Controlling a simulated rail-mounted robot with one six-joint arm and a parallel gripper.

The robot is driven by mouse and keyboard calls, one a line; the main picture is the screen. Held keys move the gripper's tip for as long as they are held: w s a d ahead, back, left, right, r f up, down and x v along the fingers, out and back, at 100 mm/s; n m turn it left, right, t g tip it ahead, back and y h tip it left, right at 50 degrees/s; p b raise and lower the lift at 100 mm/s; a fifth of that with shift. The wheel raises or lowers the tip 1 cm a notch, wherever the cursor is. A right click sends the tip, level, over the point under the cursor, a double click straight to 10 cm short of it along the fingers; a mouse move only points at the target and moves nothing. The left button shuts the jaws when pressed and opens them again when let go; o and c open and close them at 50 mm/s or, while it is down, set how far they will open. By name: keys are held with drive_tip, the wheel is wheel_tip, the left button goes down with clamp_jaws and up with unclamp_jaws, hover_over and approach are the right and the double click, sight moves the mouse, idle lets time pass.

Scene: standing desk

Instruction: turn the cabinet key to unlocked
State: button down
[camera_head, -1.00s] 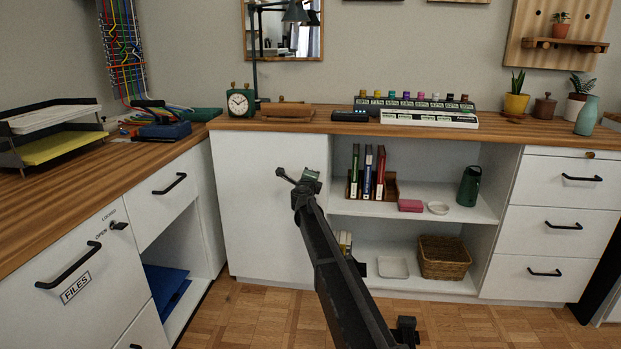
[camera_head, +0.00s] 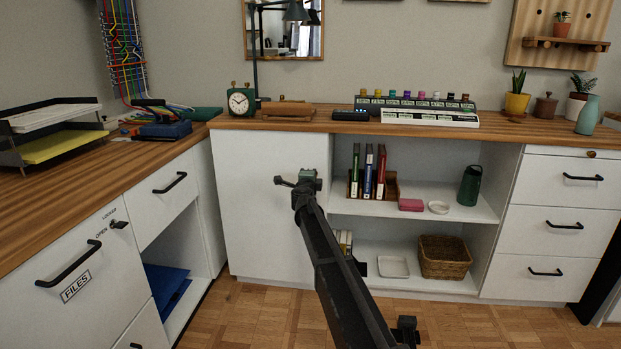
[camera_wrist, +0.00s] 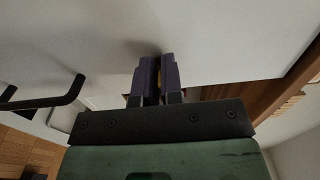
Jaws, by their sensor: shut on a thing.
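My gripper (camera_wrist: 157,80) is at a white cabinet front in the wrist view. A black bar handle (camera_wrist: 42,102) is on the white front to the left. In the head view my gripper (camera_head: 308,178) is in front of the white cabinet door (camera_head: 262,232); its fingertips and the key are hidden there. I cannot read the key's angle or any lock marking by it.
The left drawer marked FILES (camera_head: 95,262) has its own dark key knob (camera_head: 119,224) beside OPEN and LOCKED labels. Open shelves (camera_head: 455,200) stand right of the door. The wooden countertop (camera_head: 225,122) runs above; the floor (camera_head: 250,320) in front looks clear.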

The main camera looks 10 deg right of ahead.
drive_tip(key=c, duration=1.3)
unclamp_jaws()
drive_tip(key=shift+s, duration=0.1)
drive_tip(key=v, duration=1)
drive_tip(key=shift+s+a, duration=0.15)
drive_tip(key=shift+s, duration=0.15)
